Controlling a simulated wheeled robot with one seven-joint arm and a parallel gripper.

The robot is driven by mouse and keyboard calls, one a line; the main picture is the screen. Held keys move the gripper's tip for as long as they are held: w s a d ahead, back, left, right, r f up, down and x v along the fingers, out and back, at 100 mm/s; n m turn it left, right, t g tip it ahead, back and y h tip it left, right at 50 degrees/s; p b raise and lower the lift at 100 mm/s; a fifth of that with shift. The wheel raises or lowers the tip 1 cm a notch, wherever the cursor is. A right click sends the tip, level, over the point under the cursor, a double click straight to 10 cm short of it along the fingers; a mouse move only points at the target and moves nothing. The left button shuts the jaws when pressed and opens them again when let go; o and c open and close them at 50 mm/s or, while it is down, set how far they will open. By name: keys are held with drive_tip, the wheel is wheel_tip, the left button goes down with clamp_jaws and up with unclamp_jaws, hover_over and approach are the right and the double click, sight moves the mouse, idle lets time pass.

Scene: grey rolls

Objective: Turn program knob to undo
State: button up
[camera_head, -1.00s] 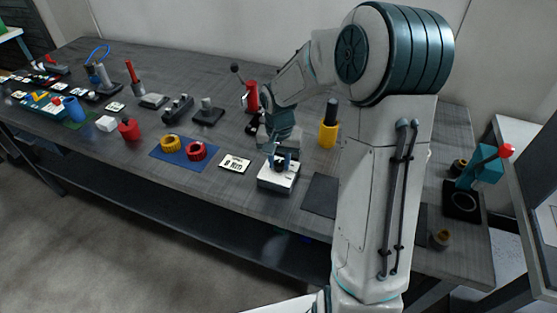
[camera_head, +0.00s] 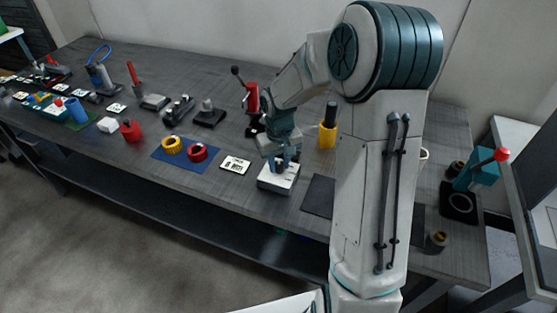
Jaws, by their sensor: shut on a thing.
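The program knob (camera_head: 280,170) is a small dark knob on top of a low white box (camera_head: 272,183) near the front edge of the grey table. My gripper (camera_head: 281,166) points down over this box and is shut on the knob. The fingers cover most of the knob, so its pointer and the setting it stands at are hidden. A white card with black print (camera_head: 235,165) lies just left of the box, too small to read surely.
A blue mat (camera_head: 160,152) with a yellow ring (camera_head: 171,145) and a red ring (camera_head: 198,152) lies to the left. A yellow cylinder (camera_head: 327,137) and a red lever device (camera_head: 252,98) stand behind. A dark mat (camera_head: 318,196) lies right of the box.

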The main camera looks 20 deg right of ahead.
sight(279, 164)
drive_tip(key=shift+w+r+n, duration=0.1)
drive_tip(key=shift+n, duration=0.5)
drive_tip(key=o, duration=1)
drive_tip(key=shift+c, duration=0.2)
wheel_tip(279, 164, up, 14)
drive_tip(key=shift+p, duration=0.35)
